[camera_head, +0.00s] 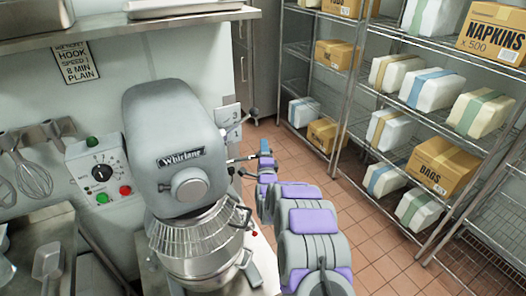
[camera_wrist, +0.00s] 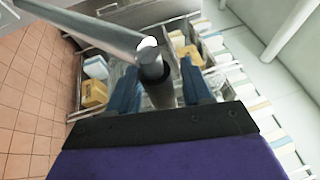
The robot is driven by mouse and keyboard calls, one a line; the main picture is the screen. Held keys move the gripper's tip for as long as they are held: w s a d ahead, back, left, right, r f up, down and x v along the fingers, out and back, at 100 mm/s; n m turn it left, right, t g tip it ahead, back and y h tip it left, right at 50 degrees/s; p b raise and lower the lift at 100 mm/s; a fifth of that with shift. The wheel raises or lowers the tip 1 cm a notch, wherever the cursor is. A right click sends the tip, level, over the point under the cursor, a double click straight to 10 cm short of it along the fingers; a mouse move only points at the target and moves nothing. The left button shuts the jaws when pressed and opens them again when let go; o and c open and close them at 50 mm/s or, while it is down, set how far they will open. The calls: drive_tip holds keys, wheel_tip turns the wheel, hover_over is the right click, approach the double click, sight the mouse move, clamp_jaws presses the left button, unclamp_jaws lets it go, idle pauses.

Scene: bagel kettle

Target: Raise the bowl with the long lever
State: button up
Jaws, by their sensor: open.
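The mixer's steel bowl (camera_head: 205,262) sits under the grey mixer head (camera_head: 175,140), below a wire guard (camera_head: 190,232). In the head view, a thin lever (camera_head: 240,159) sticks out from the mixer's right side towards my gripper (camera_head: 265,150). In the wrist view, a long grey lever (camera_wrist: 95,32) comes in from the upper left and ends in a rounded tip with a dark grip (camera_wrist: 157,88). That end lies between the blue fingers of my gripper (camera_wrist: 160,85), which are open. I cannot tell whether either finger touches it.
A control box (camera_head: 103,170) with a dial and buttons is left of the mixer. Whisks (camera_head: 33,180) hang further left. Wire shelves (camera_head: 370,110) with boxes and wrapped packs stand at the right. Tiled floor (camera_head: 375,235) is clear between my arm and the shelves.

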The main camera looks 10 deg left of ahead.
clamp_jaws()
idle(0.4)
